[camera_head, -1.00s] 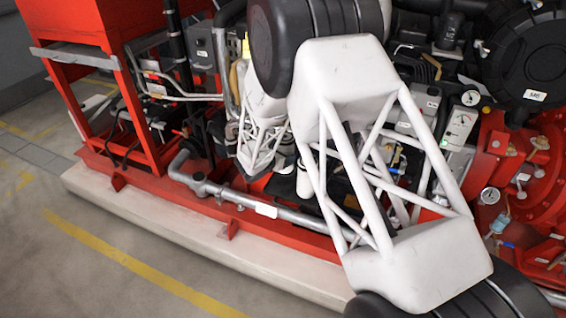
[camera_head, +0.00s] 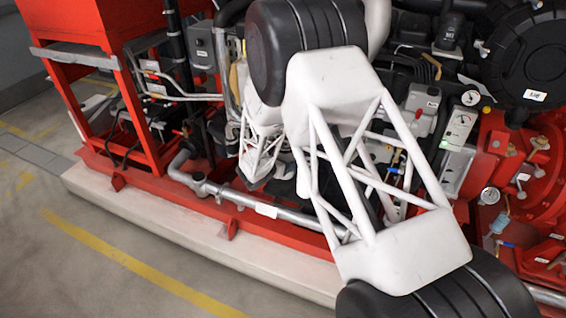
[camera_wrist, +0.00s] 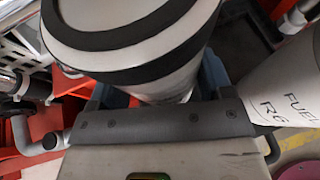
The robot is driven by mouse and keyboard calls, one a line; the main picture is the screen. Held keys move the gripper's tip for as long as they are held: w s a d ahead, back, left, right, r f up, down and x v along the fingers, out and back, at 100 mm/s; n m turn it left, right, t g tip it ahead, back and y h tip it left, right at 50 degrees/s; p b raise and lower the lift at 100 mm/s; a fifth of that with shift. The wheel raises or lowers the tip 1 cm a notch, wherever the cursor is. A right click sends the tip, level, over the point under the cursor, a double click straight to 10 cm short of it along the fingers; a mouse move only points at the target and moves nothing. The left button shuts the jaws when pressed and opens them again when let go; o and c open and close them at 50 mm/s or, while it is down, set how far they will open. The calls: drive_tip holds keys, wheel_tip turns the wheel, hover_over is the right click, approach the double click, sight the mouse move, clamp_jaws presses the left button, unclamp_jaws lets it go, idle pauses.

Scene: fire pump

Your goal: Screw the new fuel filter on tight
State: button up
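A white cylinder with dark bands (camera_wrist: 135,60), which looks like the new fuel filter, fills the upper middle of the wrist view. My gripper (camera_wrist: 155,92) has its blue-grey fingers on both sides of this cylinder and appears shut on it. The palm bar covers its near lower part, and the joint where it seats is not visible. A second white cylinder (camera_wrist: 285,92) with handwriting that begins "FUEL" is close on the right.
The red pump frame (camera_head: 300,232) and a grey pipe (camera_head: 225,193) run below the work area. Gauges (camera_head: 471,98) and red pump housing (camera_head: 530,165) stand to the right. The wrist view shows pipework (camera_wrist: 30,90) at left. Open floor (camera_head: 95,240) is at lower left.

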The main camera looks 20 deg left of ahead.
drive_tip(key=o, duration=0.4)
drive_tip(key=shift+v, duration=3.95)
drive_tip(key=shift+d, duration=0.2)
